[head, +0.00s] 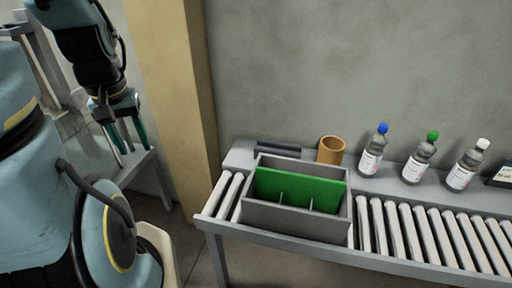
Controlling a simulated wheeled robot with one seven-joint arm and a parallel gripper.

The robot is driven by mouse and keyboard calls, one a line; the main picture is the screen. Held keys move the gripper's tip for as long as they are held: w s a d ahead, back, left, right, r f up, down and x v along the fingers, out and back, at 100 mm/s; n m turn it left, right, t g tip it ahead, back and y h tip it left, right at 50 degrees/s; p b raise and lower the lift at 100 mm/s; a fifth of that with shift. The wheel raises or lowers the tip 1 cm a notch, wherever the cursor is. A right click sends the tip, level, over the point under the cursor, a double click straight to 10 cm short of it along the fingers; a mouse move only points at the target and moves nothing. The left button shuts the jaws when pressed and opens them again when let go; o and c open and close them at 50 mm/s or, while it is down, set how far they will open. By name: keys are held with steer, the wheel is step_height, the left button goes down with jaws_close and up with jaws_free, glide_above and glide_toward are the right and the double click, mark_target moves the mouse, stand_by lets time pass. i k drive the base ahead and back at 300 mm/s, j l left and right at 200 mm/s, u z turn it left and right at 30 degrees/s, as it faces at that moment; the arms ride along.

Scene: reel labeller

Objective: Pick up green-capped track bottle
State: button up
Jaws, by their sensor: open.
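The green-capped bottle (419,160) stands upright on the grey ledge behind the roller track, at the right of the head view. It is clear with a white and pink label. A blue-capped bottle (373,153) stands to its left and a white-capped bottle (466,167) to its right, both apart from it. My gripper (131,142) is at the upper left, pointing down, with its two green fingers spread and nothing between them. It is far to the left of the bottles, beyond the tan post.
A grey divided bin (293,222) with a green panel (298,189) sits on the rollers (425,235). An orange-brown cup (331,149) and a dark flat item (278,150) are behind it. A tan post (171,90) stands between my gripper and the track. A dark-framed sign (503,174) is at the right edge.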

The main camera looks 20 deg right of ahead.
mark_target(418, 161)
steer(key=z, duration=1.35)
steer(key=l+u, duration=0.15)
steer(key=u, duration=0.35)
steer(key=l+u, duration=0.15)
steer(key=u, duration=0.35)
steer(key=l+u, duration=0.1)
steer(key=u, duration=0.4)
steer(key=k+l+u, duration=0.35)
steer(key=l, duration=0.2)
steer(key=k+l+u, duration=0.75)
steer(key=k, duration=0.35)
steer(key=k+l, duration=0.2)
steer(key=k, duration=0.3)
steer(key=k+l, duration=0.15)
steer(key=k, duration=0.3)
